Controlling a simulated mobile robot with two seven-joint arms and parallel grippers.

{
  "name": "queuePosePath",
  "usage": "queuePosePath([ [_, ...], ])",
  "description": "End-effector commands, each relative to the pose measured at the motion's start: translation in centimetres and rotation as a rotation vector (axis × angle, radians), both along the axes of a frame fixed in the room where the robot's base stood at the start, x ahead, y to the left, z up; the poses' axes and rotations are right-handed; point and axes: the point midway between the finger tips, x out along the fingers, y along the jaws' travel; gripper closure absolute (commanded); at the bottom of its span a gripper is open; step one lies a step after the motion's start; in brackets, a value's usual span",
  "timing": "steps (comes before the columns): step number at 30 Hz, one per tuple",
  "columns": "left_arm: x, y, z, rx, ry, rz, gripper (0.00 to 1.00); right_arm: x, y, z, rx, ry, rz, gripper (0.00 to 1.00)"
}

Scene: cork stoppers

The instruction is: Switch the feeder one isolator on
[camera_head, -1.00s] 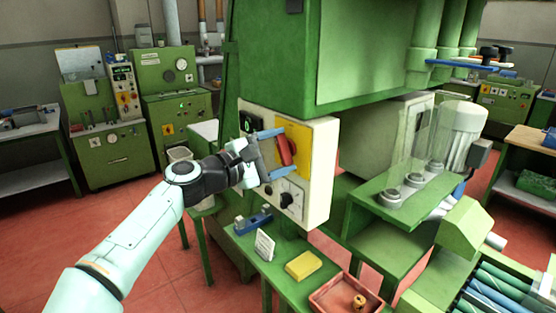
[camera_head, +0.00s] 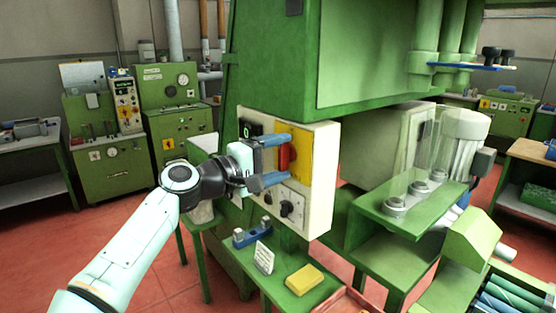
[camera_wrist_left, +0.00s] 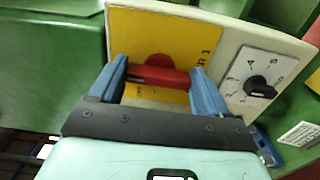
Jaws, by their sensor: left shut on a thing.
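The isolator is a red handle (camera_head: 284,158) on a yellow plate (camera_head: 303,156) on the cream control box (camera_head: 322,180). In the head view the handle stands about upright. My left gripper (camera_head: 288,157) is shut on the handle, one blue finger above it and one below. In the left wrist view the red handle (camera_wrist_left: 158,77) lies across between the blue fingers of my left gripper (camera_wrist_left: 160,78), touching or nearly touching both. My right gripper is not in view.
A black rotary knob (camera_head: 289,208) sits just below the plate. Below the box, a green shelf holds a blue block (camera_head: 252,236), a white card (camera_head: 263,257) and a yellow sponge-like block (camera_head: 304,280). The green machine housing (camera_head: 380,60) overhangs the box.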

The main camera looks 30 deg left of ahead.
Motion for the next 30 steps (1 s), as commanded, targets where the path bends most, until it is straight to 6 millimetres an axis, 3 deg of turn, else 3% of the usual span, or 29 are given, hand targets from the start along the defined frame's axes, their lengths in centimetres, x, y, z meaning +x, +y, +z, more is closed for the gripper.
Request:
queuePosePath([
  [9, 0.0, 0.0, 0.0, 0.006, -0.001, 0.0, 0.54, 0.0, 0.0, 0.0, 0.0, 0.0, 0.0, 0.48],
  [10, 0.0, 0.0, 0.0, 0.007, -0.002, 0.0, 0.2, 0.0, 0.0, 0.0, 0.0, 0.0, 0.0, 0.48],
  [12, 0.0, 0.0, 0.0, 0.006, -0.001, 0.0, 0.0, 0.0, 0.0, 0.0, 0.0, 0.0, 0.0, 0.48],
  [22, -0.6, 0.3, 0.0, 0.005, -0.002, 0.002, 0.0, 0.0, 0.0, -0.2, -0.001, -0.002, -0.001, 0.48],
  [30, -5.2, 2.2, -0.2, 0.006, -0.001, 0.004, 0.0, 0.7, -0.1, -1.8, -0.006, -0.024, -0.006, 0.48],
])
